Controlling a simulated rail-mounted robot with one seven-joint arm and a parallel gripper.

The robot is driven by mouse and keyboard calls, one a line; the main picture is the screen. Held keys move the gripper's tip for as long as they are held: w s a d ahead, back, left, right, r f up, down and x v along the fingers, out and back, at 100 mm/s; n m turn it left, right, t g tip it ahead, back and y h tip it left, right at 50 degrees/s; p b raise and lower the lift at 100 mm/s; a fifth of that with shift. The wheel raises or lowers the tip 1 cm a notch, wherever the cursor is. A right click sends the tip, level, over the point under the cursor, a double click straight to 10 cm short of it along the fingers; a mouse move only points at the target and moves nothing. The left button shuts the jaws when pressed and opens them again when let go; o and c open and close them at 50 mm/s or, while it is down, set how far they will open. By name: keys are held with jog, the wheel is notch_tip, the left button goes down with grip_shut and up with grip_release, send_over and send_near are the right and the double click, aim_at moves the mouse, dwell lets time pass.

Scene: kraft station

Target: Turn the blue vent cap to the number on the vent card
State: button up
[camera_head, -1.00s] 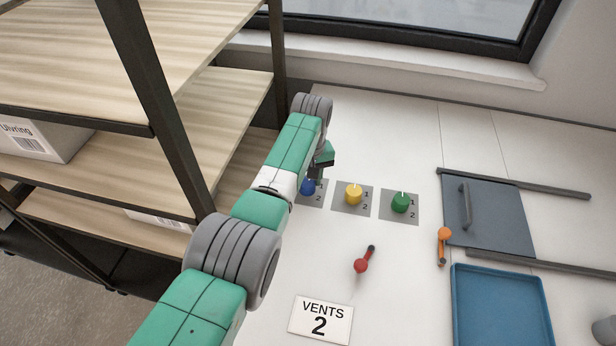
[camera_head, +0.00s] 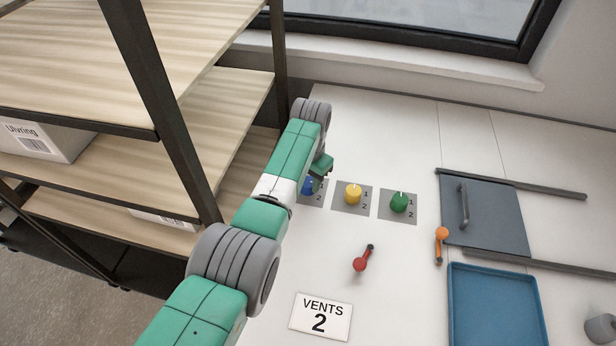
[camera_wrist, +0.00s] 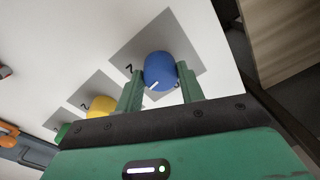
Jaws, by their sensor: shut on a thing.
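The blue vent cap (camera_head: 307,187) sits on a grey plate marked 1 and 2, partly covered by my arm in the head view. In the wrist view the blue cap (camera_wrist: 159,68) is between the two green fingers of my gripper (camera_wrist: 161,72), which is shut on it. Its white pointer line is on the lower-left side, between the 2 at left and a mark partly hidden by the right finger. The vent card (camera_head: 320,317) reads "VENTS 2" and lies at the front of the table.
A yellow cap (camera_head: 353,194) and a green cap (camera_head: 399,202) stand to the right on similar plates. Wooden shelves (camera_head: 120,185) stand close on the left.

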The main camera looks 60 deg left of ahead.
aim_at(308, 183)
jog(key=m, duration=0.4)
jog(key=shift+a+m+p, duration=0.1)
jog(key=shift+m+p, duration=0.25)
jog(key=shift+m, duration=1.75)
jog(key=o, duration=1)
notch_tip(308, 183, up, 8)
jog(key=shift+f+p, duration=0.1)
jog(key=shift+p, duration=0.4)
jog(key=shift+d, duration=0.2)
